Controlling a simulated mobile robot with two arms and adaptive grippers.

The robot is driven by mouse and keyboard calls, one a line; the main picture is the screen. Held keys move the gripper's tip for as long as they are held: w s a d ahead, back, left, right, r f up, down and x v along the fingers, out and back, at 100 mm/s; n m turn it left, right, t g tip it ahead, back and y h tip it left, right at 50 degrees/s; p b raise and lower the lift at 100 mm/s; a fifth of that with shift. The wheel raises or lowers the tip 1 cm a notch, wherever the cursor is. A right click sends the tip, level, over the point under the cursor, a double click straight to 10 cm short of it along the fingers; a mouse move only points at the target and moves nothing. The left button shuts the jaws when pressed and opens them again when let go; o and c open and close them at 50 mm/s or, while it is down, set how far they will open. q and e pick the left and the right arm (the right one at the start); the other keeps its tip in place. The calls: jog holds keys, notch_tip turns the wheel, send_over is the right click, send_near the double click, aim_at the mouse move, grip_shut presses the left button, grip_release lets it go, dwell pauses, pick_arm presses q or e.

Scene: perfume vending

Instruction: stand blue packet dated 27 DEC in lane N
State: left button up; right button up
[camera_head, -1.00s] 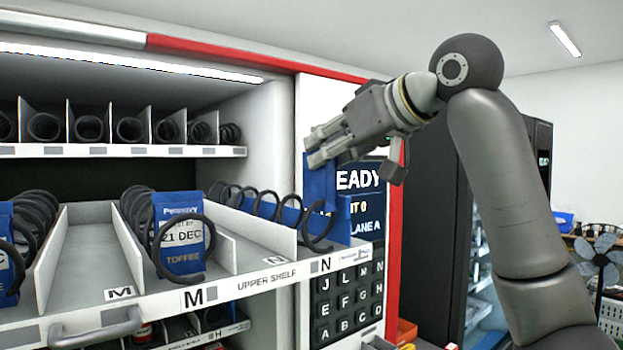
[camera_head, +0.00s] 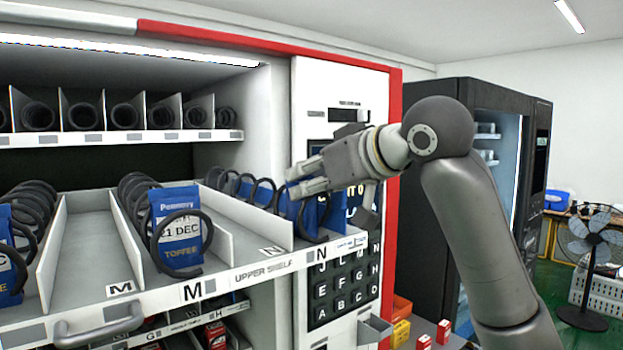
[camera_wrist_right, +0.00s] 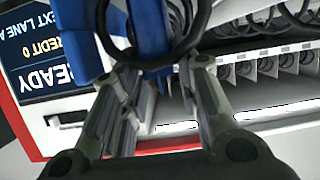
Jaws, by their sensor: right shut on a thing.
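My right gripper (camera_head: 298,183) is shut on a blue packet (camera_head: 311,216) at the front of lane N (camera_head: 272,251). My left gripper is not in view.
Lane M's front coil holds a blue toffee packet (camera_head: 178,230), its date partly covered by the coil. Another blue packet (camera_head: 8,255) stands at the far left. A white divider (camera_head: 240,218) borders lane N. The keypad panel (camera_head: 342,285) is close by on the right.

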jog(key=o, duration=1)
jog(key=shift+r, duration=0.15)
jog(key=b+v, duration=0.6)
jog(key=v, duration=0.6)
jog(key=shift+s, duration=0.1)
